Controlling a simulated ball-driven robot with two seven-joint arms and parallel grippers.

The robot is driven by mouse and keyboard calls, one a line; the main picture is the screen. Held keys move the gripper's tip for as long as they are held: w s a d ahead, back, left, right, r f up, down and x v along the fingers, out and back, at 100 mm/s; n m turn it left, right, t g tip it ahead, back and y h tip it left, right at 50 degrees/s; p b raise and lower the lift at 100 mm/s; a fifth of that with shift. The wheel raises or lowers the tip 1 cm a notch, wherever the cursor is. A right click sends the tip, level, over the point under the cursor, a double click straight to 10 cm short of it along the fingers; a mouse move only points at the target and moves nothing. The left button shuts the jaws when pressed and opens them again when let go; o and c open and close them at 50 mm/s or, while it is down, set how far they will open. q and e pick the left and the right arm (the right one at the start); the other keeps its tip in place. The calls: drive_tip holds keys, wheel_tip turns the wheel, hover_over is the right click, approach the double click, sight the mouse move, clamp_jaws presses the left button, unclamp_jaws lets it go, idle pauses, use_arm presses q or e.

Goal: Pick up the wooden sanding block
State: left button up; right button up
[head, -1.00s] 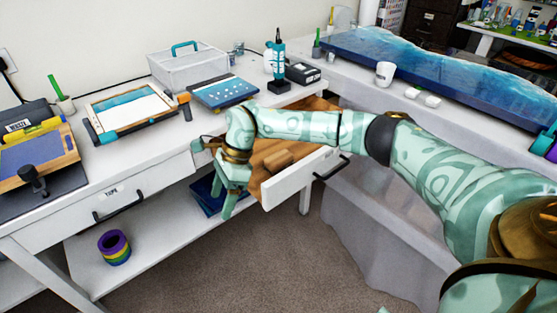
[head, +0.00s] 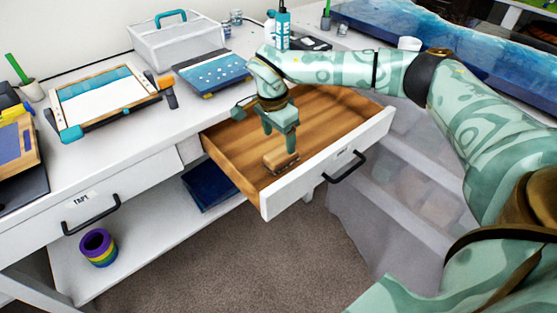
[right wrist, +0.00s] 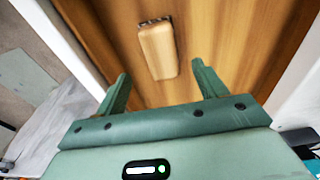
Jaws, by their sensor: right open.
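The wooden sanding block (head: 281,161) lies in the open drawer (head: 330,112), near its front left part. In the right wrist view the block (right wrist: 158,50) lies on the drawer's wooden floor, beyond and between my fingers. My right gripper (head: 283,146) is over the drawer, pointing down, just above and behind the block in the head view. Its two fingers (right wrist: 160,85) stand apart with nothing between them, and I see no contact with the block. My left gripper is not in view.
The drawer's white front (head: 330,167) with a black handle is pulled out over the carpet. A lower shelf holds a dark blue item (head: 207,188) and a tape roll (head: 98,246).

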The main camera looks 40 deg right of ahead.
sight(281, 153)
drive_tip(key=shift+d+f, duration=0.2)
drive_tip(key=shift+f, duration=0.45)
drive_tip(key=shift+f+b, duration=0.35)
drive_tip(key=shift+f, duration=0.05)
drive_tip(key=f, duration=0.1)
drive_tip(key=f+b, duration=0.1)
drive_tip(key=f, duration=0.1)
drive_tip(key=f+b, duration=0.1)
drive_tip(key=shift+w+d+f, duration=0.2)
drive_tip(key=shift+d+f, duration=0.1)
drive_tip(key=shift+f, duration=0.1)
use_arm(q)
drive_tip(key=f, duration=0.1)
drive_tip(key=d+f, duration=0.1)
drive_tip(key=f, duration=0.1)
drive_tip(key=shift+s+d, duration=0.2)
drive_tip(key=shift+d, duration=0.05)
use_arm(e)
drive_tip(key=shift+r, duration=0.2)
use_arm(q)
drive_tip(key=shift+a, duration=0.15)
use_arm(e)
drive_tip(key=shift+s, duration=0.1)
drive_tip(key=c, duration=1.1)
